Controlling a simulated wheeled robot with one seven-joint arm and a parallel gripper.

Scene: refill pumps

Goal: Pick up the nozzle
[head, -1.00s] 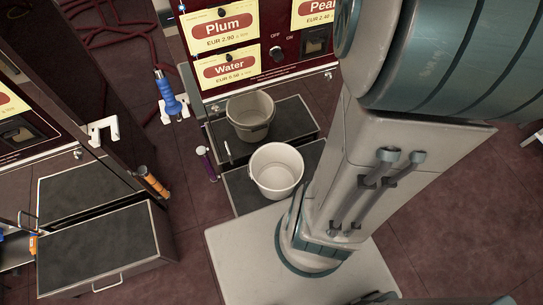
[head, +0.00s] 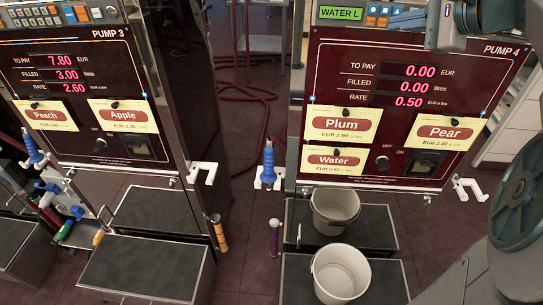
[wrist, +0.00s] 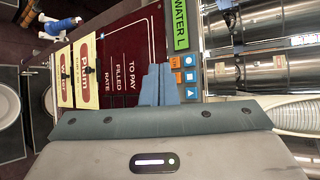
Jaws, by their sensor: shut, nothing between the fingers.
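A blue nozzle (head: 268,165) hangs upright in a white holder on the left side of Pump 4 (head: 420,120). It also shows in the wrist view, at the upper left (wrist: 62,25). Another blue nozzle (head: 30,148) is at the left side of Pump 3 (head: 80,90). My gripper (wrist: 160,80) is shut and empty, with its fingers in front of Pump 4's panel, beside the small blue and orange buttons (wrist: 182,75). In the head view it is at the upper right, partly cut off by my arm. It is well apart from the Pump 4 nozzle.
A grey bucket (head: 335,212) and a white bucket (head: 340,275) stand on dark platforms below Pump 4. An empty white hook (head: 468,188) is on Pump 4's right side. Purple (head: 274,238) and orange (head: 219,233) cylinders stand near the pumps. Red hoses (head: 240,95) lie behind on the floor.

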